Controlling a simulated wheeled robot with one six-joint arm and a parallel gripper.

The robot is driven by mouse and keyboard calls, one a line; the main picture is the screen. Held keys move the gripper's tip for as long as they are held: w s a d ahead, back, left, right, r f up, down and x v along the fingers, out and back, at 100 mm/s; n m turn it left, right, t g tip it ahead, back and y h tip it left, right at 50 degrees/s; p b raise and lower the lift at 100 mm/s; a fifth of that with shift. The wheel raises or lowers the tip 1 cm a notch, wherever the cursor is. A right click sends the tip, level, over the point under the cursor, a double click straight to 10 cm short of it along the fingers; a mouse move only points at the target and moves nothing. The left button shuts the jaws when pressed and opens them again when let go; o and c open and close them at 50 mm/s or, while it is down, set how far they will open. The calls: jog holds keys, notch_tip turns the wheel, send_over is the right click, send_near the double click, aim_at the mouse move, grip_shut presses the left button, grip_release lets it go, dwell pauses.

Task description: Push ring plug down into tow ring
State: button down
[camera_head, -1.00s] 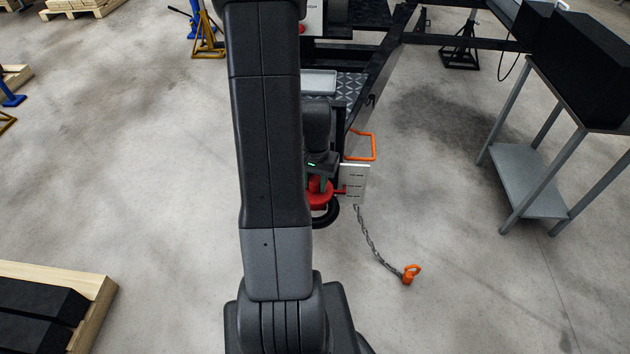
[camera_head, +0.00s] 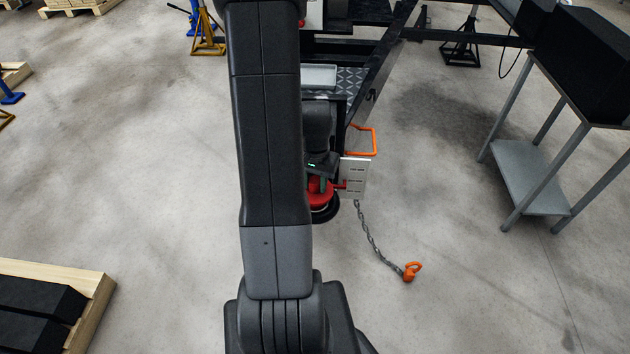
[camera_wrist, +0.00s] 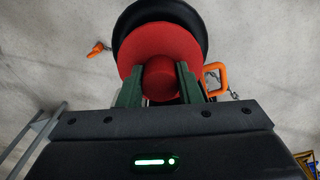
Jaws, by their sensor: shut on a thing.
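The ring plug (camera_wrist: 160,48) is red, with a wide round disc and a knob in its middle. My gripper (camera_wrist: 159,80) is shut on this knob, with one green finger on each side. In the wrist view, the black tow ring (camera_wrist: 172,8) shows as a dark rim beyond the disc's far edge. In the head view, the red plug (camera_head: 315,198) lies over the tow ring (camera_head: 328,214), close against it. My arm covers their left side. The disc hides the ring's opening, so I cannot tell how deep the plug sits.
A pale slotted plate (camera_head: 354,175) and an orange handle (camera_head: 374,142) stand just right of the ring. A chain (camera_head: 371,236) with an orange hook (camera_head: 411,271) hangs onto the floor. A grey table (camera_head: 530,178) is at the right.

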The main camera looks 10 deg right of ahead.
jog(key=shift+f+b, duration=1.1)
jog(key=shift+f, duration=0.3)
jog(key=c, duration=0.9)
grip_release()
jog(key=shift+c, duration=0.2)
notch_tip(320, 180, up, 14)
jog(key=p, duration=0.2)
jog(key=shift+f, duration=0.1)
notch_tip(320, 180, down, 14)
jog(key=shift+r+b, duration=0.2)
jog(key=shift+b, duration=0.75)
jog(key=shift+r, duration=0.2)
